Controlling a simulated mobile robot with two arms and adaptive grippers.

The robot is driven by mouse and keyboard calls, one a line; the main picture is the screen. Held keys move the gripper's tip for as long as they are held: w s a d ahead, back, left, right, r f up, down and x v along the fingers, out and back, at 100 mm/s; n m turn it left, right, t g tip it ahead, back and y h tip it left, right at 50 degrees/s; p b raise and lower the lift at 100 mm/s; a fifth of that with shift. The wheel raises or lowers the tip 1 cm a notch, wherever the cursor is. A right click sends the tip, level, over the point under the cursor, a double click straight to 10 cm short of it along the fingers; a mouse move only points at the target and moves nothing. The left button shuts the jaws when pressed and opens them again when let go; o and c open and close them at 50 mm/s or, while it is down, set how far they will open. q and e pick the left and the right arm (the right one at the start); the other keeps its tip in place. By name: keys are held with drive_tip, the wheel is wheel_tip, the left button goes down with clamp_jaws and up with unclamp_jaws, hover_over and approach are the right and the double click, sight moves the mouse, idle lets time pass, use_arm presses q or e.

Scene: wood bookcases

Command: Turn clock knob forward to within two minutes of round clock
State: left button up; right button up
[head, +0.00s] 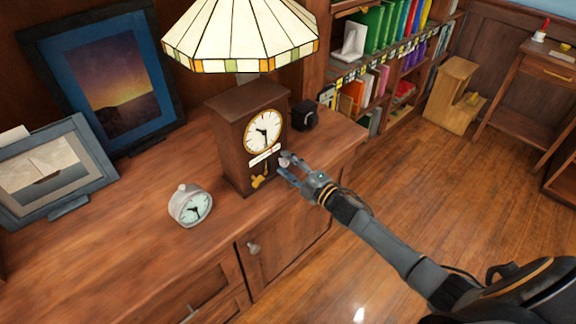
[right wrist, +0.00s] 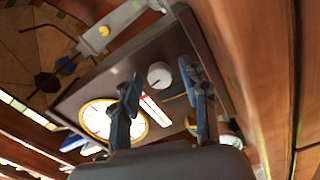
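The wooden clock (head: 226,141) stands upright on the cabinet top, with a cream dial and gold rim (head: 262,132). Its dial also shows in the right wrist view (right wrist: 98,119). The small silver round clock (head: 190,206) stands on the cabinet to the left. My right gripper (head: 283,168) is at the clock's front, lower right of the dial. Its fingers (right wrist: 159,84) are open, with the knob showing between the tips; contact cannot be told. My left gripper is not in view.
A stained-glass lamp (head: 240,35) overhangs the wooden clock. A small black object (head: 304,116) sits right of it. Two picture frames (head: 105,75) lean at the left. A bookcase (head: 385,75) stands behind right. The cabinet top's front left is clear.

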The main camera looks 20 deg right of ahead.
drive_tip(key=v, duration=1.2)
idle(0.5)
drive_tip(key=s+d+f+m+g+h, duration=0.25)
drive_tip(key=s+f+m, duration=0.3)
drive_tip(key=f, duration=0.85)
drive_tip(key=s+d+f+m+g+h, duration=0.1)
drive_tip(key=s+f+m+g+h, duration=0.4)
drive_tip(key=f, duration=0.9)
drive_tip(key=s+a+f+m+g, duration=0.2)
drive_tip(key=s+f, duration=0.4)
drive_tip(key=s, duration=0.5)
drive_tip(key=s+a+f+m+g+y, duration=0.1)
drive_tip(key=s+a+f+m+g, duration=0.1)
drive_tip(key=s+f, duration=0.4)
drive_tip(key=s+a+f+m+g, duration=0.2)
drive_tip(key=s+a+f+g, duration=0.2)
drive_tip(key=s, duration=1.2)
wheel_tip(320, 180, down, 3)
drive_tip(key=shift+a+r, duration=0.2)
drive_tip(key=shift+a, duration=0.85)
